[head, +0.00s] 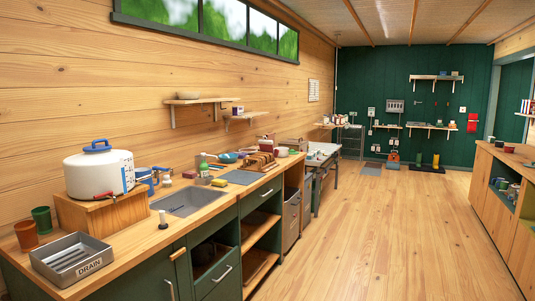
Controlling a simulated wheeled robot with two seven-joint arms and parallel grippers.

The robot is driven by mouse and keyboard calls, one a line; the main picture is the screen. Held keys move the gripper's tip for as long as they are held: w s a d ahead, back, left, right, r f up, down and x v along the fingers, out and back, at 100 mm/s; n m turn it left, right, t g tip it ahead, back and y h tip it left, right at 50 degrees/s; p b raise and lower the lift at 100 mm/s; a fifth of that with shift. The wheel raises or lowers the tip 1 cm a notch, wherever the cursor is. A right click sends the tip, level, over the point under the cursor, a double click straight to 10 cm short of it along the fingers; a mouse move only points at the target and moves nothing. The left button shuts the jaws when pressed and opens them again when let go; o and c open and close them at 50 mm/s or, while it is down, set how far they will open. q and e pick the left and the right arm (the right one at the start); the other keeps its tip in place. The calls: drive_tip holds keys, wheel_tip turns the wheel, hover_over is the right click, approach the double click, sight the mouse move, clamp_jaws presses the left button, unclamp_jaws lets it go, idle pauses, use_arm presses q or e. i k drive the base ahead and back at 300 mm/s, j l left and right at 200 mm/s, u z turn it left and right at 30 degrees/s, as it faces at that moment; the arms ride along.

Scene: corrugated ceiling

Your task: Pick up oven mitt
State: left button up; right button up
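I cannot make out an oven mitt for certain. A small blue rounded object (228,157) lies on the counter beyond the sink, among other kitchen items; it is too small to tell whether it is a mitt or a pan. A red item (472,123) hangs on the far green wall at the right, also too small to identify. Neither of my grippers is in view.
The long wooden counter (135,262) runs along the left wall, with a sink (190,201), a white water container (99,173) on a wooden box and a grey drain tray (71,260). A wooden cabinet (500,220) stands at the right. The floor (370,235) between is clear.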

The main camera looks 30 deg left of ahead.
sight(265, 145)
drive_tip(key=i+u, duration=0.2)
drive_tip(key=i, duration=3.8)
drive_tip(key=i+l+u, duration=0.15)
drive_tip(key=i+u, duration=0.3)
drive_tip(key=i, duration=0.25)
drive_tip(key=i+l+u, duration=0.4)
drive_tip(key=i, duration=0.3)
drive_tip(key=i+l+u, duration=0.45)
drive_tip(key=i+l, duration=0.15)
